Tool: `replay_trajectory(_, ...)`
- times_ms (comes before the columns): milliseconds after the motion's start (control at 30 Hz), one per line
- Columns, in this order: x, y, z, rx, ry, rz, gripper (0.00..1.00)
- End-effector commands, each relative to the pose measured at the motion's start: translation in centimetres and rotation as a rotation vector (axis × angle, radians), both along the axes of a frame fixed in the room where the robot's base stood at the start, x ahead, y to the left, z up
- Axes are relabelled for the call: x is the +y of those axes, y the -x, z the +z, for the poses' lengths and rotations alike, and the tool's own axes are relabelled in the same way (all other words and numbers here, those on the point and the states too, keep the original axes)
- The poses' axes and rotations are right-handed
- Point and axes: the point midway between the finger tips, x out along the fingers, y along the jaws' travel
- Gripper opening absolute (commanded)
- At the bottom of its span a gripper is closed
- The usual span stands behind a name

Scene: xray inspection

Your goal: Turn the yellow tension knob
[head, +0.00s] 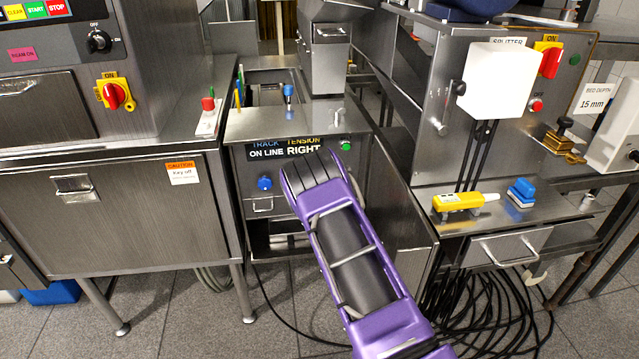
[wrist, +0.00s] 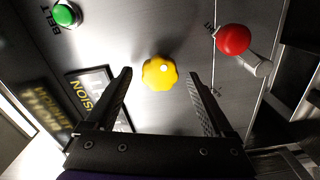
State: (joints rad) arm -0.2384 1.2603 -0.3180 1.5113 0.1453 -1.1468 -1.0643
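The yellow tension knob (wrist: 159,73) shows in the wrist view as a lobed yellow disc on a grey metal panel. My gripper (wrist: 160,82) is open, with its two dark fingers on either side of the knob in the picture. No contact shows, and I cannot tell how far the tips are from the panel. In the head view my purple arm (head: 345,240) reaches the front of the middle cabinet, below the black TRACK / TENSION label (head: 284,148). The arm hides the yellow knob and my fingers there.
A green BELT button (wrist: 65,14) and a red knob (wrist: 233,39) with a metal lever lie near the yellow knob. The head view shows a blue knob (head: 265,183) left of my arm and a green button (head: 345,145) above it. The splitter bench (head: 505,215) stands at right.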

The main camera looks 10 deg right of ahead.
Motion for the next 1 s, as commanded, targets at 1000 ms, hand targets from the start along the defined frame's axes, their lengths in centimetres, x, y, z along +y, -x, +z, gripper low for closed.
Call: replay_trajectory(1000,0.1,14.7,0.0,0.003,0.001,0.001,0.87)
